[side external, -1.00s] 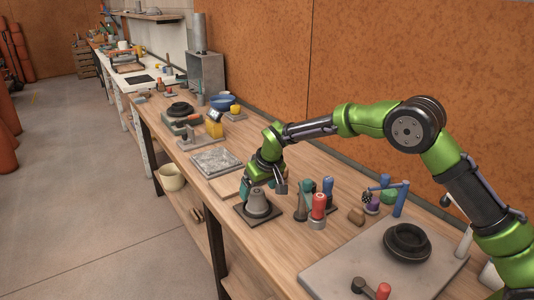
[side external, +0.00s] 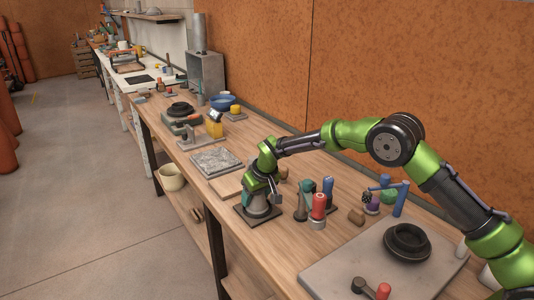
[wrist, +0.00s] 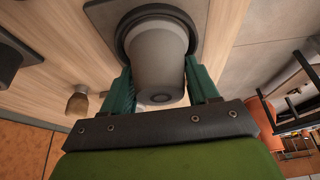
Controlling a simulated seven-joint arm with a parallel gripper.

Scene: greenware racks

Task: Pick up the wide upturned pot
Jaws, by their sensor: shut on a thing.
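The wide upturned pot (wrist: 158,62) is grey and stands upside down on a dark square board (side external: 243,221) near the front edge of the bench. It also shows in the side external view (side external: 257,205), partly hidden by my gripper. My gripper (wrist: 158,85) is shut on the pot, with one teal finger on each side of it. In the side external view my gripper (side external: 258,195) comes down on the pot from above. The pot sits upright on its wide rim, and I see no gap between it and the board.
Several coloured bottles, among them a red one (side external: 319,206), stand just right of the pot. A grey stone slab (side external: 216,161) lies behind it to the left. A large grey board (side external: 330,277) with a dark ring-shaped dish (side external: 407,242) lies at front right.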

